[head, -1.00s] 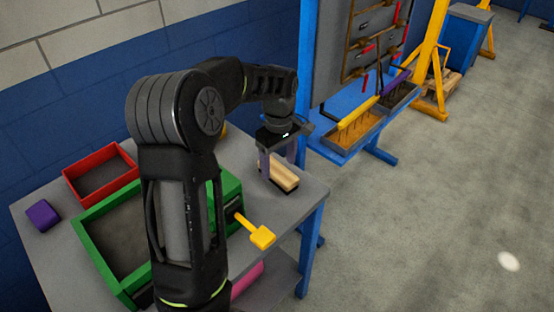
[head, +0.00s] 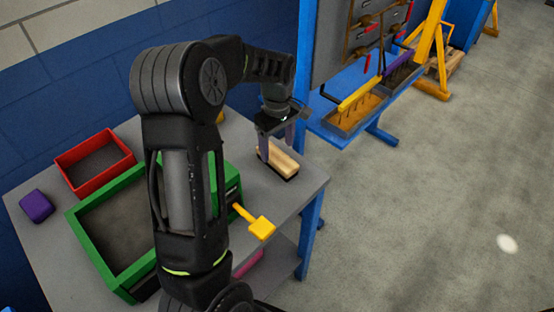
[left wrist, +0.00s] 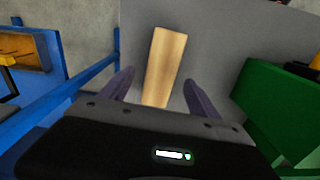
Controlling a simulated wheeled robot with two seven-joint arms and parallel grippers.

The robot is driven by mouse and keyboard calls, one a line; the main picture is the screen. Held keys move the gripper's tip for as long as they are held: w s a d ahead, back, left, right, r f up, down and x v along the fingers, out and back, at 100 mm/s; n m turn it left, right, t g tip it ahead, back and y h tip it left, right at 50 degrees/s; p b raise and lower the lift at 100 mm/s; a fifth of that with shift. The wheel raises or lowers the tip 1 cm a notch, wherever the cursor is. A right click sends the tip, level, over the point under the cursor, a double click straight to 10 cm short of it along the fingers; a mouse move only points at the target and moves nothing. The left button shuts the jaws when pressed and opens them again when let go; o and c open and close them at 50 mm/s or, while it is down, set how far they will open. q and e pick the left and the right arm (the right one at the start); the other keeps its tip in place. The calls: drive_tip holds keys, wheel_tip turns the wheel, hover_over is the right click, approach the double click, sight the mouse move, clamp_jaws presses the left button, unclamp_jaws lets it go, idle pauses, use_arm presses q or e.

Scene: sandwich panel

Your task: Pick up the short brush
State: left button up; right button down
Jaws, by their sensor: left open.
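The short brush (head: 278,161) has a pale wooden block on a dark base and lies on the grey table near its right edge. In the left wrist view the wooden block (left wrist: 165,62) shows ahead of and between the fingers. My left gripper (head: 277,150) is open, with its two purple-grey fingers pointing down just above the brush. In the left wrist view the left gripper (left wrist: 157,90) has its fingers spread to either side of the block's line, with no contact visible. My right gripper is not in view.
On the grey table (head: 52,243), a green box (head: 88,240) stands left of the brush, with a red tray (head: 122,170) and a purple block (head: 37,206) farther left. A yellow-handled thing (head: 261,228) sticks out near the front. A blue bench (head: 340,138) stands at the right.

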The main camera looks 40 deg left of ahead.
sight(277, 155)
use_arm(q)
drive_tip(key=shift+f, duration=0.35)
wheel_tip(277, 155, down, 4)
drive_tip(key=shift+f+p, duration=0.25)
drive_tip(key=shift+p, duration=0.4)
drive_tip(key=shift+c, duration=0.4)
drive_tip(key=c, duration=1.4)
drive_tip(key=shift+r, duration=0.15)
drive_tip(key=shift+c, duration=0.2)
wheel_tip(277, 155, up, 10)
drive_tip(key=shift+f+b, duration=0.1)
drive_tip(key=shift+b, duration=0.5)
